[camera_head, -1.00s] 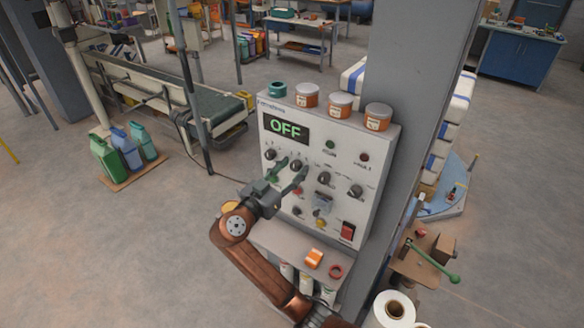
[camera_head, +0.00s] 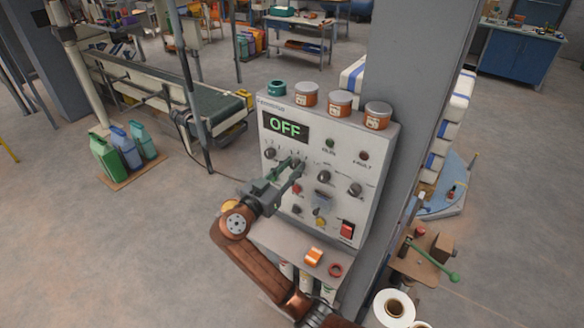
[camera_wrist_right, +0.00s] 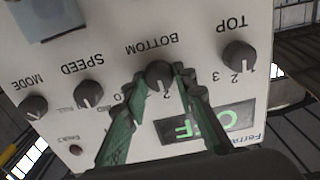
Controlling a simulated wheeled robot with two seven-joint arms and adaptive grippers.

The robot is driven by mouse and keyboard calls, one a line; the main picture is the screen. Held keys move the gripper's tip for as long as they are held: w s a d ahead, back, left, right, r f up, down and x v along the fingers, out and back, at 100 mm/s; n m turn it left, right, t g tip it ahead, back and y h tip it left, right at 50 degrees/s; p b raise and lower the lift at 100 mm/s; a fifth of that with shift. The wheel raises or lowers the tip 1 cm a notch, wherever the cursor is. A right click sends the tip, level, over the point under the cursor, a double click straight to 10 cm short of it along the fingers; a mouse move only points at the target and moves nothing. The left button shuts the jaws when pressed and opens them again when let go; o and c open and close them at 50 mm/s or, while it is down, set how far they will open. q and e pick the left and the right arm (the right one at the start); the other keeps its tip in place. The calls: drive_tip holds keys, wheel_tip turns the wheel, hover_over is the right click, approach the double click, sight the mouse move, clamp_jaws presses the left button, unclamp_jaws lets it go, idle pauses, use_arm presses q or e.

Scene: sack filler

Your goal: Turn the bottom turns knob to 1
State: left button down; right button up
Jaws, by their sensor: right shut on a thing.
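The control panel (camera_head: 328,135) is a white box with a green "OFF" display (camera_head: 285,127). My right gripper (camera_head: 292,163) reaches it from below left, its green fingers at the upper row of knobs. In the wrist view, which shows the panel upside down, the dark knob (camera_wrist_right: 160,74) labelled BOTTOM sits between the two fingertips (camera_wrist_right: 160,80), and they are shut on it. Its pale pointer appears to face the printed 2. In the head view the fingers mostly hide this knob. The TOP knob (camera_wrist_right: 238,56) is beside it, apart from the fingers. My left gripper is not in view.
The SPEED knob (camera_wrist_right: 88,93) and MODE knob (camera_wrist_right: 33,107) lie on the bottom knob's other side. Jars (camera_head: 340,103) stand on the panel's top. A red switch (camera_head: 347,230) is low on its face. A grey pillar (camera_head: 415,100) stands behind it.

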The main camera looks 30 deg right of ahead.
drive_tip(key=n+p, duration=0.2)
drive_tip(key=n, duration=0.3)
drive_tip(key=shift+r+p, duration=0.15)
drive_tip(key=shift+p, duration=0.15)
drive_tip(key=shift+w+a+n+p, duration=0.1)
drive_tip(key=shift+n+p, duration=0.9)
drive_tip(key=shift+n, duration=0.9)
drive_tip(key=o, duration=1.1)
drive_tip(key=shift+o, duration=0.2)
drive_tip(key=shift+f, duration=0.2)
drive_tip(key=v, duration=0.7)
drive_tip(key=shift+a, duration=0.25)
